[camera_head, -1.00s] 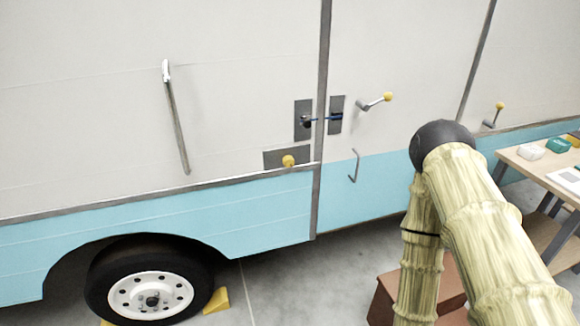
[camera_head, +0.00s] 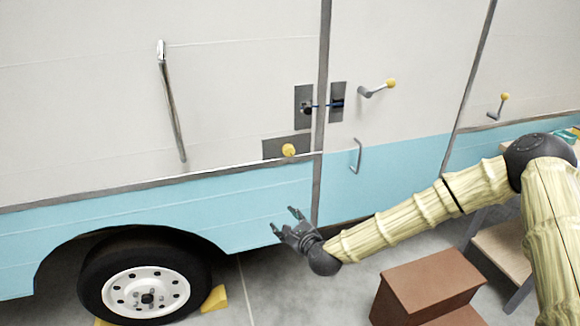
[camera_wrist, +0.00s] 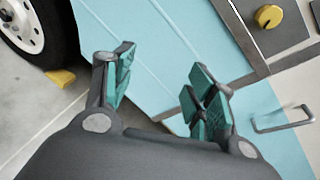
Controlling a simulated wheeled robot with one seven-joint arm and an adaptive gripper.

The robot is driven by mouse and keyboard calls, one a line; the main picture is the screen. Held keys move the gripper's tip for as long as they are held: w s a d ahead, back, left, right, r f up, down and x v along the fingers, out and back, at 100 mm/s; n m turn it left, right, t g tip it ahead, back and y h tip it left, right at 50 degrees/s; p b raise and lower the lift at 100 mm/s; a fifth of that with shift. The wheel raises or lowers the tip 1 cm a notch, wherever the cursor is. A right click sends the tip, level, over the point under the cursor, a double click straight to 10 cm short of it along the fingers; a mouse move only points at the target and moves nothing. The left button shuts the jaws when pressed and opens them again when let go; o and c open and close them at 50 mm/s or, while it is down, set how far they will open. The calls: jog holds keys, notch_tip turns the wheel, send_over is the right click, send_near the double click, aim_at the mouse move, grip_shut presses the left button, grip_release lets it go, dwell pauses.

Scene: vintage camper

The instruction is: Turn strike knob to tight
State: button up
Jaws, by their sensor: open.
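A round yellow knob (camera_head: 289,150) sits on a dark grey plate (camera_head: 272,147) on the camper's side, just below the latch and left of the vertical door seam. It also shows in the wrist view (camera_wrist: 268,16), with a dark mark across its face. No lettering on the plate is readable. My gripper (camera_head: 284,220) is open and empty, below the knob and apart from it, in front of the blue lower panel. In the wrist view my gripper (camera_wrist: 160,76) shows its green-padded fingers spread, with the knob beyond them to the upper right.
The latch (camera_head: 307,107) bridges the seam to a second plate (camera_head: 337,101). Brown steps (camera_head: 430,285) stand below my forearm. A wheel (camera_head: 147,282) is at lower left.

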aim_at(290, 153)
jog(key=w+d+r+m+t+b, duration=0.1)
jog(key=w+d+r+m+t, duration=0.3)
jog(key=w+r+m, duration=0.55)
jog(key=w+a+r+p, duration=0.1)
jog(key=w, duration=0.2)
jog(key=w+a+r+n, duration=0.1)
jog(key=w, duration=0.3)
jog(key=w+a+r+n+p, duration=0.1)
jog(key=w, duration=0.3)
jog(key=shift+a+r+h+p, duration=0.15)
jog(key=shift+a+h+p, duration=0.2)
jog(key=shift+a+h, duration=0.05)
jog(key=c, duration=1)
